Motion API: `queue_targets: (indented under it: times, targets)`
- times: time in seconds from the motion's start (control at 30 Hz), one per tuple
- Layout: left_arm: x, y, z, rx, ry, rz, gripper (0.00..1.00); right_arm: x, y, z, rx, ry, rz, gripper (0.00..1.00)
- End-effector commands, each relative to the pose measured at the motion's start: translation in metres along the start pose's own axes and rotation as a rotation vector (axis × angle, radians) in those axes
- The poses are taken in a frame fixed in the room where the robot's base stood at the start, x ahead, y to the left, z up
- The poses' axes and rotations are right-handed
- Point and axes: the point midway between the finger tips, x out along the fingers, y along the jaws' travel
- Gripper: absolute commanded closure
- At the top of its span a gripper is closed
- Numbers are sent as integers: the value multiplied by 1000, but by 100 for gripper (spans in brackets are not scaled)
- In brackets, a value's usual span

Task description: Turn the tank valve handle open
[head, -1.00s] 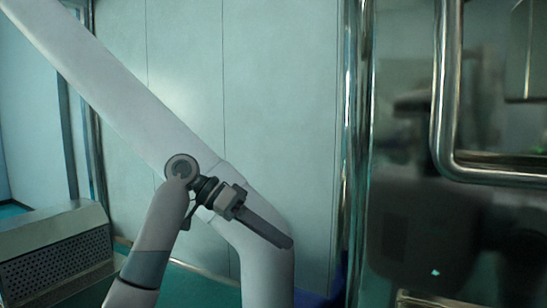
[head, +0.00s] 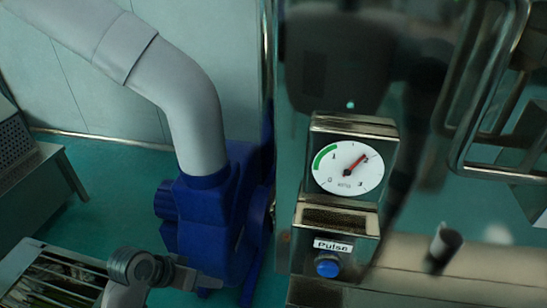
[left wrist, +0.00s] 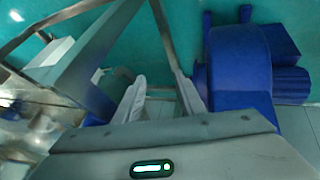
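I cannot make out a valve handle for certain in either view. A short dark cylinder (head: 443,246) sticks out at the right of the head view; I cannot tell whether it is the handle. My left gripper (head: 212,283) is low in the head view, in front of the blue blower and left of the gauge panel. In the left wrist view its two pale fingers (left wrist: 162,92) stand apart with nothing seen between them. My right gripper is not in view.
A blue blower (head: 222,215) with a thick grey pipe (head: 190,95) stands beside the shiny steel machine. A gauge (head: 348,168) and a blue Pulse button (head: 327,267) sit on its front. A bent steel rail (head: 487,80) is at the right.

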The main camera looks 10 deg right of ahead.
Motion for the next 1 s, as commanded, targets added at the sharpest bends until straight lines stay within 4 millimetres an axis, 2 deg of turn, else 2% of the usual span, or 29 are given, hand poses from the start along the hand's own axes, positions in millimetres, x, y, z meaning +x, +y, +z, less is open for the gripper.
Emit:
queue_targets:
  times: [0.03, 0.1, 0.2, 0.3, 0.5, 0.77, 0.87, 1.0]
  targets:
    - [4, 2, 26, -19, -12, -24, 64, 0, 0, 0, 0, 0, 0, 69]
    - [6, 2, 57, -41, -24, -67, 64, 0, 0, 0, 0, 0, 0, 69]
    - [4, 3, 99, -71, -41, -129, 64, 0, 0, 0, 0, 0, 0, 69]
    - [-1, 3, 132, -93, -56, -181, 64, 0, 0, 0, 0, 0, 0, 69]
    - [-8, 3, 177, -124, -79, -256, 64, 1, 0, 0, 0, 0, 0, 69]
    - [-10, -1, 224, -153, -110, -331, 64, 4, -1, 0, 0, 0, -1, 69]
    - [-5, -5, 244, -163, -126, -358, 64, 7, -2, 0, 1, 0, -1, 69]
    - [19, -16, 278, -173, -155, -395, 64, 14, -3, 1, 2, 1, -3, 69]
